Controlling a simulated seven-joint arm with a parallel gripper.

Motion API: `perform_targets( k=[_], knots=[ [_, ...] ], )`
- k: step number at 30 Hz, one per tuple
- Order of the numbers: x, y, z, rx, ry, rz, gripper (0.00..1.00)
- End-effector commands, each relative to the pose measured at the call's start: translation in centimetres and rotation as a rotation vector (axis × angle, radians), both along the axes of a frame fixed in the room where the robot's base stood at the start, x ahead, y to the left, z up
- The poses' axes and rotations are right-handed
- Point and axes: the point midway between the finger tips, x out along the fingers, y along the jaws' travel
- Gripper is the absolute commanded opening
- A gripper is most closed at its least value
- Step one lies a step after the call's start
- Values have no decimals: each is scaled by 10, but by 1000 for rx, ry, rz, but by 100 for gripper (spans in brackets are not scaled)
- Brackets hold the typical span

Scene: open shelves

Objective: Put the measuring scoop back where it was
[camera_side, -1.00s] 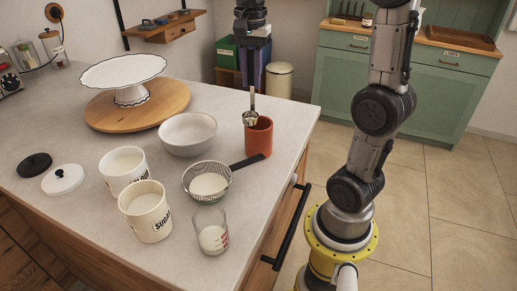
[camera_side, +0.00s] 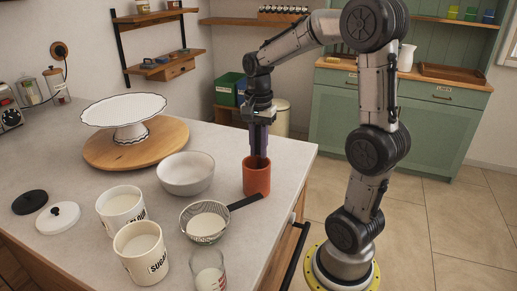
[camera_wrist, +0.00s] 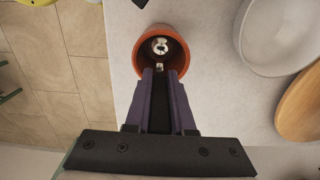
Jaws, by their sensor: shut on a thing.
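The terracotta crock (camera_side: 257,180) stands upright near the counter's right edge; it also shows in the wrist view (camera_wrist: 140,45). The metal measuring scoop (camera_wrist: 160,46) is inside the crock's mouth in the wrist view. In the side view the scoop is hidden by the crock and my fingers. My gripper (camera_side: 259,155) points straight down, with its fingertips at the crock's rim. In the wrist view my gripper (camera_wrist: 160,72) is shut on the scoop's handle, of which only a small part shows between the fingertips.
A strainer (camera_side: 207,228) lies just left of the crock, its dark handle reaching close to the crock's base. A white bowl (camera_side: 186,176) stands behind it. Flour (camera_side: 121,206) and sugar (camera_side: 141,252) canisters and a measuring glass (camera_side: 208,272) stand in front.

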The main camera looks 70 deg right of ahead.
Motion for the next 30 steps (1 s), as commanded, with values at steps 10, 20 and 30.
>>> perform_targets(
  k=[10, 20, 30],
  knots=[
    [0, 0, -4, 0, 1, 0, 0],
    [0, 0, -6, 0, 1, 0, 52],
    [1, 0, 4, -2, -4, 0, 52]
  ],
)
